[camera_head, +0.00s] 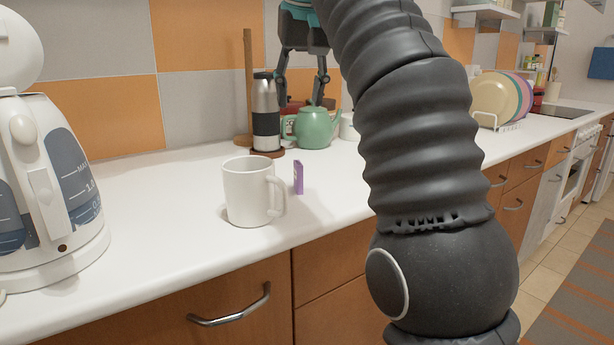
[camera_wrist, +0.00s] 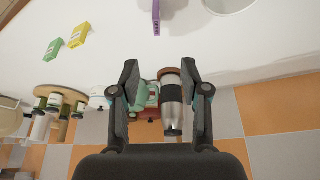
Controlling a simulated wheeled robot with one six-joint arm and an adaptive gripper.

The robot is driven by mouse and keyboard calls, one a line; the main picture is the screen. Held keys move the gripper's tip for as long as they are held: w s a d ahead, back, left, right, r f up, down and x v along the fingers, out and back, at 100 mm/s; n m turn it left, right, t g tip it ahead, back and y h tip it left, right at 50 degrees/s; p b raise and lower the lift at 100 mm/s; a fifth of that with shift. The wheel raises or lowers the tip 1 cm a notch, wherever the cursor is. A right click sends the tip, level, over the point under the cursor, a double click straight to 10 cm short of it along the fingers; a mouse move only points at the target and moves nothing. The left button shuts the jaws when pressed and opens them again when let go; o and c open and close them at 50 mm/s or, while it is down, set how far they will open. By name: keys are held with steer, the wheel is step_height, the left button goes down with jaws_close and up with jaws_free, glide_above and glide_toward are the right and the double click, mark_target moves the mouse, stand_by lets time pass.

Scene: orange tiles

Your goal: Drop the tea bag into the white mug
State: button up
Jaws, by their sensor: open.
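The white mug (camera_head: 246,194) stands upright on the counter in the head view, its handle to the right. Part of the mug (camera_wrist: 230,4) shows at the top edge of the wrist view. The purple tea bag (camera_head: 298,177) stands on edge just right of the mug, apart from it. In the wrist view the tea bag (camera_wrist: 156,14) is at the top, beyond my fingertips. My gripper (camera_head: 301,98) is open and empty, fingers pointing down, high above the counter and farther back than the tea bag. Its open fingers (camera_wrist: 160,72) also show in the wrist view.
A steel flask (camera_head: 266,112) and green teapot (camera_head: 315,128) stand at the back, near my gripper. A white kettle (camera_head: 50,190) is at left. Yellow (camera_wrist: 79,36) and green (camera_wrist: 53,47) packets lie apart on the counter. A plate rack (camera_head: 484,122) stands farther right.

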mark_target(298, 163)
steer(key=b+x, duration=0.1)
steer(key=x, duration=0.7)
steer(key=b+x, duration=0.1)
steer(key=x, duration=0.4)
steer(key=shift+d+f+b, duration=0.15)
steer(key=shift+d+b, duration=0.15)
steer(key=shift+d, duration=0.05)
steer(key=c, duration=0.8)
steer(key=shift+c, duration=0.2)
